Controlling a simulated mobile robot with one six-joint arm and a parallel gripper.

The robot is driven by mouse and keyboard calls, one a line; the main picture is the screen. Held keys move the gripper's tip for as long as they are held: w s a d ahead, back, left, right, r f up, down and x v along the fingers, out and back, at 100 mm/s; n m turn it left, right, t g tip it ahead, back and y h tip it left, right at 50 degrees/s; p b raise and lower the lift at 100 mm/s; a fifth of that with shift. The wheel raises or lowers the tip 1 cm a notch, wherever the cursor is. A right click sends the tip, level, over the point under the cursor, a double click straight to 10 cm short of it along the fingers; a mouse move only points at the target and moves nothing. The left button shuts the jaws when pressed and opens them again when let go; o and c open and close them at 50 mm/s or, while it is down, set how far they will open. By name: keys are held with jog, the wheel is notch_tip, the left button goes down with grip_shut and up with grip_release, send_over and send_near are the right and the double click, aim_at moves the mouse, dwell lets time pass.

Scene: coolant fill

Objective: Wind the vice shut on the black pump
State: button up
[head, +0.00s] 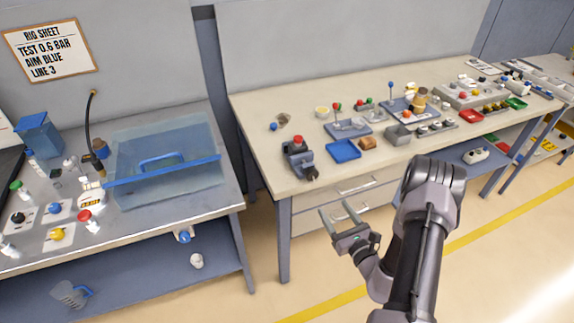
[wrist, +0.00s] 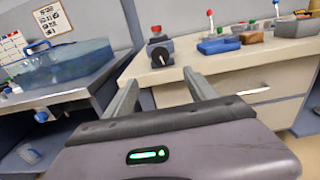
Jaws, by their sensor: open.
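The blue-grey vice (head: 301,163) stands at the front left corner of the long bench. A dark piece with a red top (head: 298,142) sits at its jaws; I cannot tell for sure that it is the black pump or how tightly the jaws hold it. In the wrist view the vice (wrist: 170,44) is straight ahead, with a round black part (wrist: 161,58) on its near face. My gripper (head: 335,208) is open and empty, in front of the bench, apart from the vice. Its two fingers point toward the vice in the wrist view (wrist: 160,80).
A blue tray (head: 343,151) and a brown block (head: 368,144) lie right of the vice. Several small parts and fixtures crowd the bench behind. A clear blue-rimmed tank (head: 165,190) stands on the left bench. A gap separates the benches. Drawers (head: 355,190) lie below the bench edge.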

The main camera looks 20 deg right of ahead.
aim_at(313, 177)
jog(key=w+b, duration=0.1)
jog(key=w, duration=0.7)
jog(key=w+b, duration=0.1)
jog(key=w, duration=0.6)
jog(key=shift+w+a, duration=0.2)
jog(key=shift+w, duration=0.15)
jog(key=c, duration=1.4)
jog(key=shift+m, duration=0.7)
jog(key=o, duration=1.4)
